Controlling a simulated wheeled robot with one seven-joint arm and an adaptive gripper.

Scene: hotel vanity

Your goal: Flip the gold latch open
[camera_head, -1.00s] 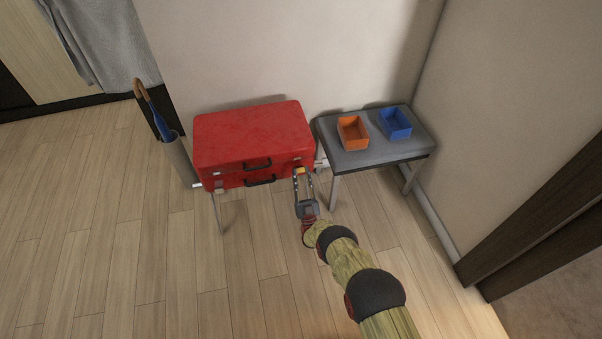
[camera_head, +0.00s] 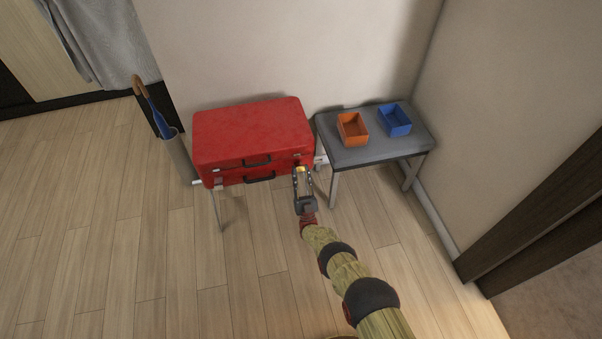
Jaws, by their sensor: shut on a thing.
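A red suitcase (camera_head: 252,132) lies on a stand, with two black handles on its front face. A small gold-coloured piece, the gold latch (camera_head: 299,169), shows at the suitcase's front right corner, between my fingertips. My gripper (camera_head: 300,172) is at that corner and is shut on the gold latch. The fingers hide part of the latch, so its exact angle is hard to tell. A small silvery latch (camera_head: 216,168) shows at the left of the suitcase front.
A grey bench (camera_head: 372,154) stands right of the suitcase, bearing an orange box (camera_head: 352,130) and a blue box (camera_head: 395,120). An umbrella (camera_head: 157,112) leans in a holder (camera_head: 181,158) at the left. The floor in front is clear.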

